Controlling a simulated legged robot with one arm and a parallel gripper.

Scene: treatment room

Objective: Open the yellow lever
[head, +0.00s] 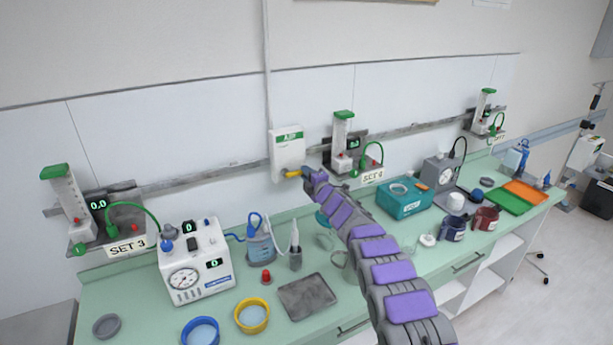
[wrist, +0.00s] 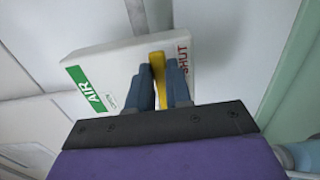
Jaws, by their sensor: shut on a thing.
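The yellow lever (head: 293,173) sits on the lower front of a white wall box (head: 286,142) with a green "AIR" label. In the wrist view the yellow lever (wrist: 157,62) stands between the two blue-grey fingers of my gripper (wrist: 163,84). My gripper is shut on it. The white box (wrist: 122,60) shows behind, with the word "SHUT" near the lever. In the head view my gripper (head: 306,174) meets the lever from the right, and its fingers are too small to make out.
A green counter (head: 225,301) runs below the wall box. On it are a white device (head: 195,272) with a gauge, a blue-capped bottle (head: 262,245), a teal box (head: 402,200) and several bowls and cups. A wall rail (head: 220,172) carries green-topped flowmeters on both sides.

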